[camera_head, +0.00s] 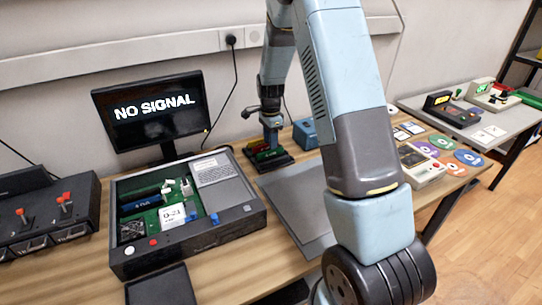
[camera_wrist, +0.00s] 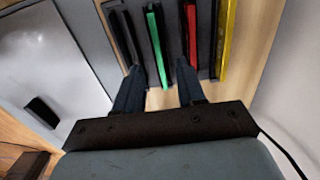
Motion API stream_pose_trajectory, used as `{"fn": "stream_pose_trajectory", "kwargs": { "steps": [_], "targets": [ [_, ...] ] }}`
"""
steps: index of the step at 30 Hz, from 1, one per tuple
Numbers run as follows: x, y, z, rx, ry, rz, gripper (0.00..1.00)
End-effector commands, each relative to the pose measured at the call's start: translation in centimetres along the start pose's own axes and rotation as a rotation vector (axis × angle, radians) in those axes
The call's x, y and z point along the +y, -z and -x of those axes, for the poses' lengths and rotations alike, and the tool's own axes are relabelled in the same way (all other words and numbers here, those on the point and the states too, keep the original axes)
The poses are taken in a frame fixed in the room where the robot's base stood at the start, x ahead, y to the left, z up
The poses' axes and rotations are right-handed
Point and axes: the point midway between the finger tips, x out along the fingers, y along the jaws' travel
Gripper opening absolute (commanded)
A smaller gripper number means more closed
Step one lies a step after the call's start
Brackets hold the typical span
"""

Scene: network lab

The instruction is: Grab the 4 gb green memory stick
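A green memory stick (camera_wrist: 156,45) stands in a dark holder (camera_wrist: 172,40) between darker sticks and a red memory stick (camera_wrist: 190,35). No capacity label is readable on it. My gripper (camera_wrist: 160,68) is open, and in the wrist view the near end of the green stick shows between its two fingers. I cannot tell whether the fingers touch it or how high they are above it. In the head view my gripper (camera_head: 270,138) points down at the holder (camera_head: 281,162), where the sticks are small and partly hidden by it.
A yellow stick (camera_wrist: 228,40) is at the holder's right side. A grey mat (camera_head: 290,205) lies in front of the holder. An open computer case (camera_head: 245,212) stands left, before a "NO SIGNAL" monitor (camera_head: 150,125). A blue box (camera_head: 305,133) stands close behind the holder.

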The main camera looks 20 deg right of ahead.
Motion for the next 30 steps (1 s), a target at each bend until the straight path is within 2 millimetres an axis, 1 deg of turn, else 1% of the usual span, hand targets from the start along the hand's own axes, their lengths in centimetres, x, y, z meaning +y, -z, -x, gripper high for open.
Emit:
{"fn": "stream_pose_trajectory", "kwargs": {
  "steps": [6,9,17,27,29,30],
  "targets": [
    [0.0,0.0,-3.0,0.0,-0.002,0.001,0.39],
    [0.0,0.0,-4.1,0.0,-0.001,0.001,0.39],
    [-0.1,0.0,-4.3,0.0,0.0,0.001,0.39],
    [-0.1,-0.1,-4.3,0.0,0.0,0.001,0.07],
    [-0.1,-0.1,-4.3,0.0,0.0,0.001,0.01],
    [-0.1,-0.1,-4.3,0.0,0.0,0.001,0.0]
  ]
}}
